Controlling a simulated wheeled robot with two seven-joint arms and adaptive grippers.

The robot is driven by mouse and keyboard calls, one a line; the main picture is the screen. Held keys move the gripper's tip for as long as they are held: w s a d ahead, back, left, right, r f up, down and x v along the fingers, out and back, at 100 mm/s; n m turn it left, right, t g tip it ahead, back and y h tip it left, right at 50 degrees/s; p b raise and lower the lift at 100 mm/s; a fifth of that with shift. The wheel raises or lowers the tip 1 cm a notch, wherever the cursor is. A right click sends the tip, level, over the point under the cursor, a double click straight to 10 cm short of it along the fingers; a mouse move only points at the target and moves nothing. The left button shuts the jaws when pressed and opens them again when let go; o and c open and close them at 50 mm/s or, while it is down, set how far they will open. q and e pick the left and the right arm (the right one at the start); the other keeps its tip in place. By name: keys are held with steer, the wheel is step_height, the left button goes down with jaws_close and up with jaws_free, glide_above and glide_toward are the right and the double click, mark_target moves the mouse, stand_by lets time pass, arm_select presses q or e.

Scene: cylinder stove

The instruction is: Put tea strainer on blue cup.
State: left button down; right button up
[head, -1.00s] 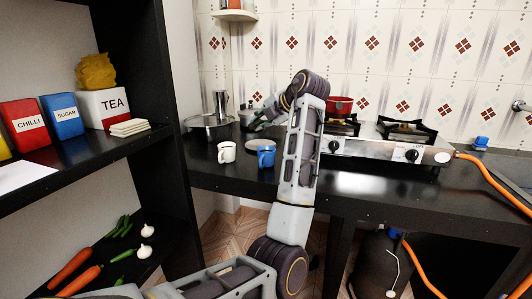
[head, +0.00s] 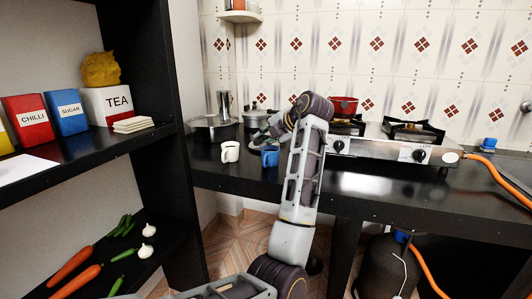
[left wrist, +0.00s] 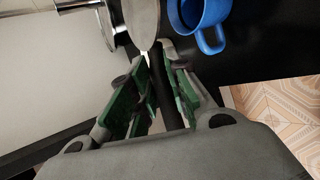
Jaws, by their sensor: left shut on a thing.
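The blue cup (head: 270,157) stands on the dark counter, and it also shows at the top of the left wrist view (left wrist: 211,25). My left gripper (head: 262,137) is just behind and above it in the head view. In the left wrist view the green-padded fingers of my left gripper (left wrist: 155,58) are shut on a dark handle. Beyond the fingertips is the grey, rounded tea strainer (left wrist: 144,22), left of the blue cup there. Whether strainer and cup touch is unclear. In the head view the arm and gripper mostly hide the strainer. My right gripper is out of view.
A white cup (head: 230,152) stands left of the blue cup. Pots (head: 212,127) stand behind it. The gas stove (head: 375,147) with a red pan (head: 344,106) is to the right. A dark shelf (head: 95,150) with boxes is at the left.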

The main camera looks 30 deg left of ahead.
arm_select(q)
steer(key=shift+f, duration=0.15)
step_height(320, 180, down, 4)
steer(key=shift+r+b, duration=0.1)
steer(key=shift+b, duration=0.75)
steer(key=shift+f, duration=0.45)
steer(key=c, duration=1.4)
jaws_free()
steer(key=shift+o, duration=0.2)
steer(key=shift+r, duration=0.25)
